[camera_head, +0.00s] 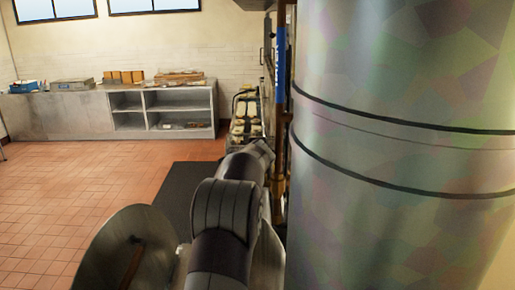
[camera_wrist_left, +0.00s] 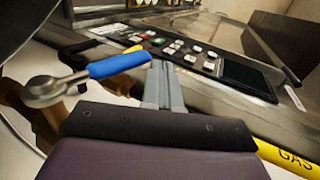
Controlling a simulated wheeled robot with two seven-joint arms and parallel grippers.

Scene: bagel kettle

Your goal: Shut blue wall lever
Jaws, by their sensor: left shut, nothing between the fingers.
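The blue lever (camera_wrist_left: 118,65) shows in the left wrist view, its handle running from a silver metal valve end (camera_wrist_left: 48,92) at the left toward my fingers. My left gripper (camera_wrist_left: 162,68) is shut and empty. Its fingertips are right beside the free end of the blue handle; I cannot tell whether they touch. In the head view my left arm (camera_head: 225,215) reaches forward to the pipes at the big metal kettle's left, and the gripper tips cannot be made out there. The lever cannot be made out there either. My right gripper is not in view.
A large metal kettle (camera_head: 400,120) fills the right side. A pipe with a blue section (camera_head: 281,65) runs up beside it. A yellow pipe marked GAS (camera_wrist_left: 285,158) and a button panel (camera_wrist_left: 190,55) are near the fingers. Open tiled floor (camera_head: 80,180) lies at left.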

